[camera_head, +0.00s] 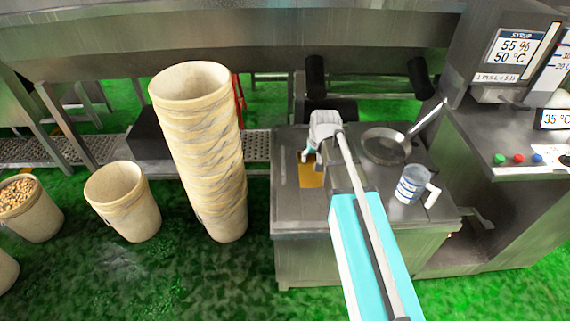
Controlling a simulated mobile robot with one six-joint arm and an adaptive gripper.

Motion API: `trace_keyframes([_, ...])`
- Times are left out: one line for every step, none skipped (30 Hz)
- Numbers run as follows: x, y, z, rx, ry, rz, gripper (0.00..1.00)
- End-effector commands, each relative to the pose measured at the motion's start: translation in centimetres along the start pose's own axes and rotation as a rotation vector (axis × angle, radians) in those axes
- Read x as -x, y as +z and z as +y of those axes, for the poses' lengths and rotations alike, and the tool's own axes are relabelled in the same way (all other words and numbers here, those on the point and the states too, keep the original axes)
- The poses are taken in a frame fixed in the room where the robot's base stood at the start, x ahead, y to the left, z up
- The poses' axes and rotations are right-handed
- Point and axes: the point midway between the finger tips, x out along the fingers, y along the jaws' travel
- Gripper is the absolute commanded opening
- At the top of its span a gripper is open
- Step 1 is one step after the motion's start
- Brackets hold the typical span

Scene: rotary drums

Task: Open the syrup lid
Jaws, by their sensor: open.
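The syrup station (500,140) is the grey metal cabinet at the right, under a sign (514,47) reading "SYRUP 55 % 50 °C". A small dark metal part (498,95) sits below the sign; I cannot tell whether it is the syrup lid or whether a lid is open.
The metal table (295,210) holds a pan (384,147) with its handle toward the syrup station, and a blue and white mug (412,185). A tall stack of buckets (205,150) stands left of the table. Coloured buttons (517,160) are on the right cabinet.

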Motion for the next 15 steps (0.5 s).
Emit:
trace_keyframes([-2.5, -2.6, -1.1, 0.0, -0.015, 0.027, 0.65])
trace_keyframes([-3.1, -3.8, -1.7, -0.001, -0.024, 0.045, 0.65])
trace_keyframes([-4.0, -5.1, -2.5, -0.004, -0.037, 0.067, 0.65])
trace_keyframes([-4.6, -6.1, -3.1, -0.006, -0.046, 0.081, 0.65])
trace_keyframes([-5.1, -7.0, -3.6, -0.008, -0.054, 0.096, 0.65])
trace_keyframes([-5.7, -8.0, -4.3, -0.01, -0.064, 0.112, 0.65])
trace_keyframes([-6.0, -8.7, -4.7, -0.012, -0.071, 0.124, 0.65])
trace_keyframes([-6.3, -9.2, -5.1, -0.014, -0.077, 0.133, 0.65])
trace_keyframes([-6.7, -9.9, -5.6, -0.016, -0.084, 0.145, 0.65])
trace_keyframes([-6.8, -10.2, -5.9, -0.017, -0.089, 0.152, 0.65])
trace_keyframes([-7.0, -10.5, -6.1, -0.019, -0.093, 0.157, 0.65])
trace_keyframes([-7.1, -10.8, -6.3, -0.02, -0.096, 0.162, 0.65])
trace_keyframes([-7.1, -11.0, -6.5, -0.02, -0.098, 0.165, 0.65])
trace_keyframes([-7.1, -11.1, -6.5, -0.021, -0.099, 0.168, 0.65])
trace_keyframes([-7.1, -11.1, -6.6, -0.021, -0.1, 0.17, 0.65])
